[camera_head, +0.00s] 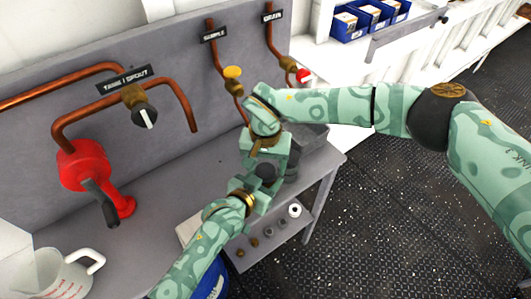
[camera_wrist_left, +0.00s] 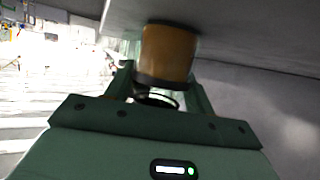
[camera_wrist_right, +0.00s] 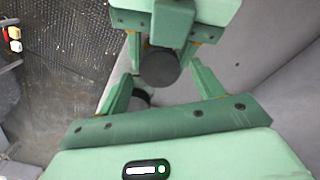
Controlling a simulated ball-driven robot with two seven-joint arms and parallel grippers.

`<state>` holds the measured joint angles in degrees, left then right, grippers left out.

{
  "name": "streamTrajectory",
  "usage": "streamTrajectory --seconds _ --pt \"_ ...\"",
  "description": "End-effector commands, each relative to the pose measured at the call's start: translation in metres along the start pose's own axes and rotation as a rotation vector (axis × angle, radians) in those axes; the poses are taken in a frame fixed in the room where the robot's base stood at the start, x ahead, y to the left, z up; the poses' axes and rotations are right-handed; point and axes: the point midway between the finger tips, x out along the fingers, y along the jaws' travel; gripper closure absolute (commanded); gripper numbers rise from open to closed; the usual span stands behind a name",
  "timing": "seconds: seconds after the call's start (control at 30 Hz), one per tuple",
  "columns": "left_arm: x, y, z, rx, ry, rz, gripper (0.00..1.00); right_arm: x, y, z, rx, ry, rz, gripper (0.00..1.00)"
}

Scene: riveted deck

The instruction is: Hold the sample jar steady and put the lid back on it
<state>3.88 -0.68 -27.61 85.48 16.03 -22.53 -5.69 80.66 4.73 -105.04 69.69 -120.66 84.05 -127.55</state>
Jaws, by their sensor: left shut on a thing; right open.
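An amber sample jar (camera_wrist_left: 168,52) with a dark band at its near end stands between the fingers of my left gripper (camera_wrist_left: 160,88), which is shut on it. In the head view my two hands meet above the grey bench and hide the jar. My right gripper (camera_wrist_right: 164,90) is open, its fingers spread either side of a dark round face (camera_wrist_right: 159,68). That face is in front of my left gripper's green body; I cannot tell whether it is the lid or the jar's end. No separate lid shows clearly.
A white measuring jug (camera_head: 62,275) stands at lower left. A lower shelf (camera_head: 262,250) holds small parts. Blue bins (camera_head: 348,24) are at the back.

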Motion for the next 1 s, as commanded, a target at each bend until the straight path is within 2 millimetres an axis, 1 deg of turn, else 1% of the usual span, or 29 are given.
streamTrajectory --seconds 0.03,0.13,0.43,0.47,0.5,0.57,0.6,0.63,0.87,0.97,1.0 --pt "0.0000 0.0000 0.0005 0.000 -0.001 0.000 1.00 0.0052 -0.0002 0.0008 0.000 -0.002 0.000 0.33" --pt "0.0000 0.0000 0.0005 0.000 -0.001 0.000 1.00 0.0107 -0.0001 0.0005 0.000 -0.002 0.000 0.33" --pt "0.0000 0.0000 0.0005 0.000 -0.001 0.000 1.00 0.0131 0.0001 0.0005 -0.001 -0.001 0.000 0.33" --pt "0.0000 0.0000 0.0005 0.000 -0.001 0.000 1.00 0.0130 0.0001 0.0004 0.000 -0.001 0.000 0.36" --pt "0.0000 0.0000 0.0005 0.000 -0.001 0.000 1.00 0.0130 0.0001 0.0004 0.000 -0.001 0.000 0.47" --pt "0.0000 0.0000 0.0005 0.000 -0.001 0.000 1.00 0.0129 0.0001 0.0004 0.000 -0.001 0.000 0.64" --pt "0.0000 0.0000 0.0005 0.000 -0.001 0.000 1.00 0.0129 0.0001 0.0003 0.000 -0.001 0.000 0.75" --pt "0.0000 0.0000 0.0005 0.000 -0.001 0.000 1.00 0.0129 0.0001 0.0004 0.000 -0.001 0.000 0.82" --pt "0.0000 -0.0001 0.0005 0.000 -0.001 0.000 1.00 0.0128 0.0002 0.0002 0.026 0.000 0.001 0.82" --pt "0.0000 -0.0001 0.0005 0.000 -0.001 0.000 1.00 0.0128 0.0003 0.0000 0.169 0.001 0.001 0.82" --pt "0.0000 -0.0001 0.0005 0.000 -0.001 0.000 1.00 0.0128 0.0004 -0.0001 0.263 0.001 0.001 0.82"
